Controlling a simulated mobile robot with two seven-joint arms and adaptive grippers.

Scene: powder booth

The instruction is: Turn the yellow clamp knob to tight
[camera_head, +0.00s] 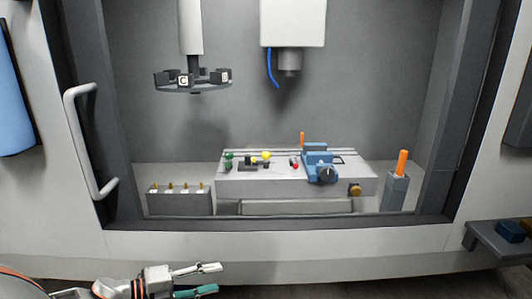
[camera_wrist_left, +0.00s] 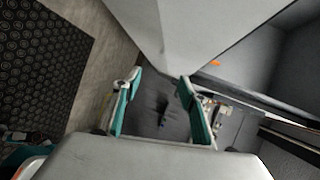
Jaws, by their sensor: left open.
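The yellow clamp knob (camera_head: 266,156) is a small yellow shape on the grey machine table (camera_head: 240,184) inside the booth, left of the blue vise. It is too small to tell how far it is turned. A green knob (camera_head: 228,156) is to its left and a red knob (camera_head: 295,166) to its right. My left gripper (camera_head: 208,278) is open and empty, outside the booth, below and in front of its sill. Its two fingers also show in the left wrist view (camera_wrist_left: 160,83), with nothing between them. My right gripper is not in view.
A blue vise (camera_head: 319,165) sits on the table's right half. A tool carousel (camera_head: 192,82) and spindle head (camera_head: 291,25) hang above. A holder block (camera_head: 180,203) is left; an orange-handled tool (camera_head: 402,163) stands right. The booth's front sill (camera_head: 280,224) and door handle (camera_head: 70,140) are nearby.

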